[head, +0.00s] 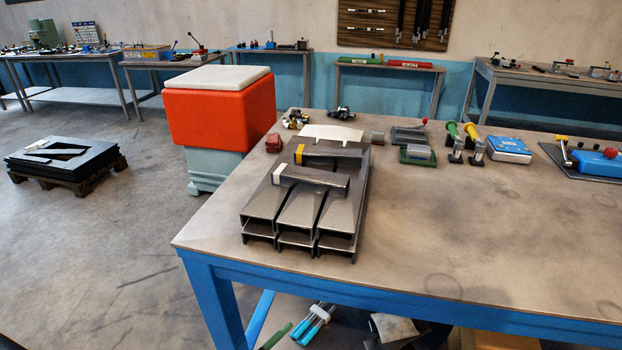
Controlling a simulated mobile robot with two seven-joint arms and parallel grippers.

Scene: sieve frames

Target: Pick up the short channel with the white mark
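The short channel with the white mark (315,178) is a dark grey metal piece lying crosswise on top of a stack of longer channels (303,215). Its white mark (279,174) is at its left end. Just behind it, another short channel (333,151) lies crosswise, with a yellow mark (299,154) at its left end. The stack of long channels sits on the near left part of the workbench (440,240), with their open ends facing me. Neither of my grippers is in view.
A red and grey stand (222,120) is left of the bench. Behind the stack lie a white sheet (332,133) and a small red block (274,142). To the right are a green tray (418,155), yellow- and green-handled tools (464,142) and a blue scale (509,148). The bench's front right is clear.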

